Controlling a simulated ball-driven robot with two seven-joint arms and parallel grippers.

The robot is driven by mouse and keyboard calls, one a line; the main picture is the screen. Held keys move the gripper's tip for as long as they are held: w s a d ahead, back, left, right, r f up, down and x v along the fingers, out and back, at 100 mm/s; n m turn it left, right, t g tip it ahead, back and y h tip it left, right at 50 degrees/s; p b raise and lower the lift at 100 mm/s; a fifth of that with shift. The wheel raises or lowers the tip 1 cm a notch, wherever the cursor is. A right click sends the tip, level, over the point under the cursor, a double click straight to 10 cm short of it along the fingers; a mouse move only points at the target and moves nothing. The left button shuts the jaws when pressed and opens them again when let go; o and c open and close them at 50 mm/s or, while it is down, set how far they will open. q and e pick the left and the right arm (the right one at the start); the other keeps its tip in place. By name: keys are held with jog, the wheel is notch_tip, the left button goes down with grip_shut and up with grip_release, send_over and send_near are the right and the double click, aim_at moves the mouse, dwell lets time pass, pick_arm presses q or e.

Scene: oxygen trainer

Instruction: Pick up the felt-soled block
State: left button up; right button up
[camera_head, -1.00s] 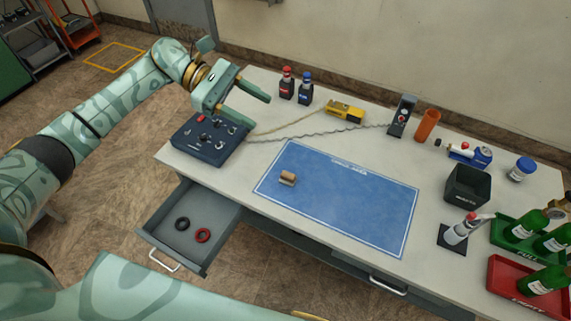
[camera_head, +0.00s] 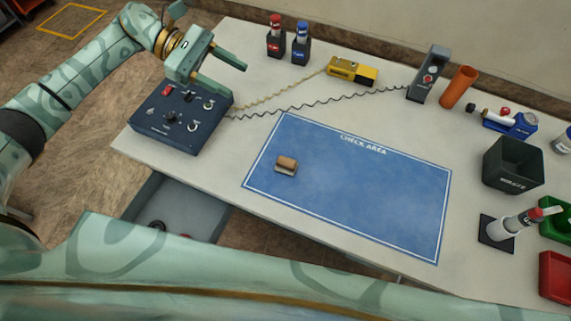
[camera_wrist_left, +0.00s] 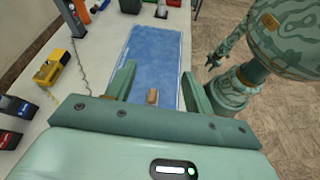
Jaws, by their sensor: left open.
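The felt-soled block (camera_head: 286,165) is a small brown block with a paler layer at its bottom. It rests on the left part of the blue check-area mat (camera_head: 370,205). In the left wrist view the block (camera_wrist_left: 152,97) shows between the fingers, farther off on the mat. My left gripper (camera_head: 233,75) is open and empty. It is above the dark control box at the table's left end, up and left of the block and apart from it. In the left wrist view a dark green arm shows at the right; its gripper (camera_wrist_left: 214,60) is small there.
The control box (camera_head: 180,118) has knobs and a coiled cord. Red and blue bottles (camera_head: 288,42), a yellow device (camera_head: 352,71), a grey handset (camera_head: 428,75) and an orange tube (camera_head: 458,87) line the back. An open drawer (camera_head: 185,207) juts out in front.

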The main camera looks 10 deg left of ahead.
pick_arm(q)
notch_tip(320, 180, down, 9)
jog(key=b, duration=0.6)
jog(key=n+b, duration=0.1)
jog(key=b, duration=1)
send_near(286, 161)
jog(key=a, duration=0.1)
jog(key=w+a, duration=0.1)
jog(key=a+r, duration=0.1)
jog(key=shift+w+a+g, duration=0.1)
jog(key=shift+w+g, duration=0.05)
jog(key=shift+g, duration=0.25)
jog(key=shift+d+f, duration=0.2)
jog(key=shift+d, duration=0.05)
jog(key=x, duration=1)
jog(key=shift+r+p, duration=0.1)
jog(key=shift+p, duration=0.3)
jog(key=x, duration=0.5)
jog(key=shift+d+r, duration=0.1)
jog(key=shift+d, duration=0.3)
jog(key=c, duration=1)
pick_arm(e)
jog(key=s+f, duration=0.1)
jog(key=f, duration=0.7)
jog(key=s+f+g, duration=0.1)
jog(key=s+f, duration=0.1)
jog(key=f, duration=0.7)
jog(key=shift+s+a+f, duration=0.15)
jog(key=shift+s, duration=0.15)
